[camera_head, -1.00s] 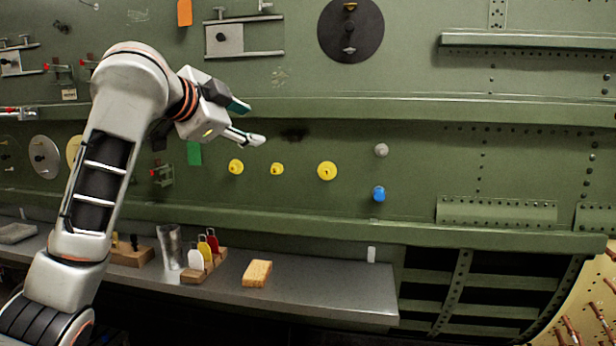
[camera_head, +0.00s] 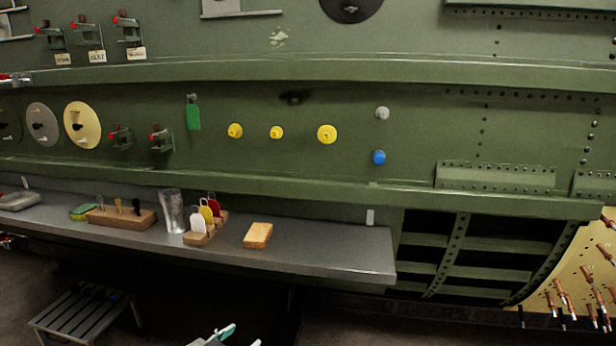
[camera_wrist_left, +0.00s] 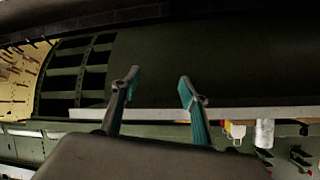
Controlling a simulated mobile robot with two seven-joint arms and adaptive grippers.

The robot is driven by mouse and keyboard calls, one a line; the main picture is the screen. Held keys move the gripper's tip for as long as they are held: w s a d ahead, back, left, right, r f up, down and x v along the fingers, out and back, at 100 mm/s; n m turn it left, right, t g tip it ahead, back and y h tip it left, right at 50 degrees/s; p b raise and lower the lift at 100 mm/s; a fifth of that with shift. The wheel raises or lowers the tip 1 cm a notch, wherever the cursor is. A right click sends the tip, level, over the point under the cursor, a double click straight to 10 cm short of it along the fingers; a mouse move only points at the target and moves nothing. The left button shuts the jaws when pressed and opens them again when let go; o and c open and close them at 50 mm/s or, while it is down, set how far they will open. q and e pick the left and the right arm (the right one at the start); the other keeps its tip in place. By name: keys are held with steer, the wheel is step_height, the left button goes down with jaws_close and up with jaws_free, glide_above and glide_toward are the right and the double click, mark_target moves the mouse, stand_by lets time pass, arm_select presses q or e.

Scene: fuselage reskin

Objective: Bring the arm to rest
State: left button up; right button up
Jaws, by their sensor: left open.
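My left gripper (camera_head: 235,336) shows only as fingertips at the bottom edge of the head view, low in front of the grey shelf. In the left wrist view the gripper (camera_wrist_left: 155,90) has its two teal-padded fingers spread apart with nothing between them. The shelf and the green fuselage panel lie beyond the fingers there and appear upside down. The rest of my left arm is out of the head view. My right gripper is in neither view.
The grey shelf (camera_head: 330,250) runs along the green wall, holding a sponge-like tan block (camera_head: 258,235), a tag rack (camera_head: 203,236), a metal cup (camera_head: 172,211) and a wooden block (camera_head: 120,218). A slatted stool (camera_head: 85,318) stands on the floor at lower left. A pegboard (camera_head: 572,275) is at right.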

arm_select(q)
steer(key=s+a+f, duration=0.1)
steer(key=s+f, duration=0.4)
steer(key=s, duration=0.4)
steer(key=s+a+f+n, duration=0.1)
steer(key=s+f, duration=0.5)
steer(key=s, duration=0.2)
steer(key=s+a+f+n+g+y, duration=0.1)
steer(key=s+f, duration=0.4)
steer(key=s, duration=0.4)
steer(key=shift+s+a+f, duration=0.35)
steer(key=shift+f, duration=0.05)
